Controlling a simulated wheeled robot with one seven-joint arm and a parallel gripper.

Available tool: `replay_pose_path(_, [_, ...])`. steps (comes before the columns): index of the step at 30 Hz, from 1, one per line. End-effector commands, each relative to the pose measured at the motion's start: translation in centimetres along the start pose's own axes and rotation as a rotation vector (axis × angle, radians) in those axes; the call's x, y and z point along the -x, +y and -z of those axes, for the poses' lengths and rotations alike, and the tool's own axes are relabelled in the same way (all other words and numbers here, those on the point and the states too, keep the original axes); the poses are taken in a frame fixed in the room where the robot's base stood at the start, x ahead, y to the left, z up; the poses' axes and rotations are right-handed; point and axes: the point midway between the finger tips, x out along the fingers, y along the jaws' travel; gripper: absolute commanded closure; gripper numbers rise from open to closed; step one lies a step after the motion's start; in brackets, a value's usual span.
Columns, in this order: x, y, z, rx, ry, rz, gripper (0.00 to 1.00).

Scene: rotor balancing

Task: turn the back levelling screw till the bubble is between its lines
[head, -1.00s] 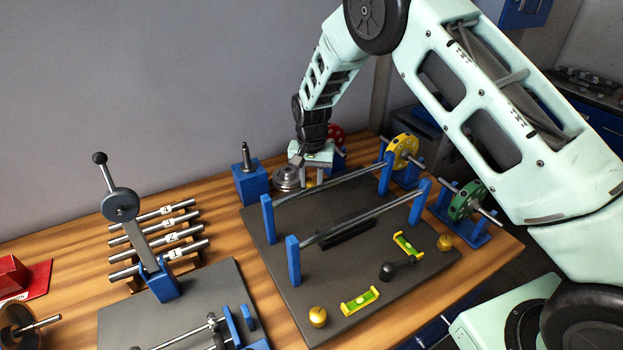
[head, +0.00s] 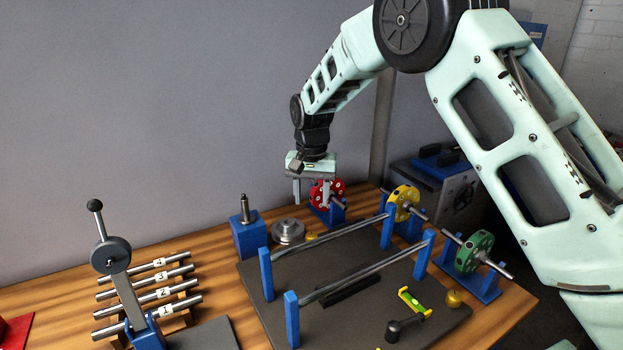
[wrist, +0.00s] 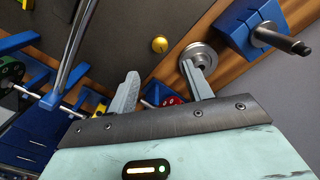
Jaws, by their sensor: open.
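The back levelling screw (head: 311,236) is a small brass-yellow knob at the back edge of the dark base plate (head: 252,300). It also shows in the wrist view (wrist: 159,44), beyond my fingertips. My gripper (head: 312,192) is open and empty, pointing down above the back of the plate, apart from the screw. Its two grey fingers also show in the wrist view (wrist: 160,72). A yellow-framed level with a green vial (head: 415,303) sits on the plate's right side; its bubble is too small to read. The front-left level is out of the head view.
Two steel rails (head: 365,270) on blue posts span the plate. A steel disc (head: 288,231) and a blue block with a spindle (head: 248,234) stand behind it. Red (head: 326,194), yellow (head: 403,203) and green (head: 474,252) rotors stand nearby. A brass knob (head: 453,299) is at front right.

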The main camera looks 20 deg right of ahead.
Motion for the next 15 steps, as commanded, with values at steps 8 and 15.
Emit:
replay_pose_path(8, [4.9, -0.1, 0.0, 0.001, 0.002, 0.002, 0.5])
replay_pose_path(15, [6.3, 0.0, 0.0, 0.001, 0.001, 0.001, 0.5])
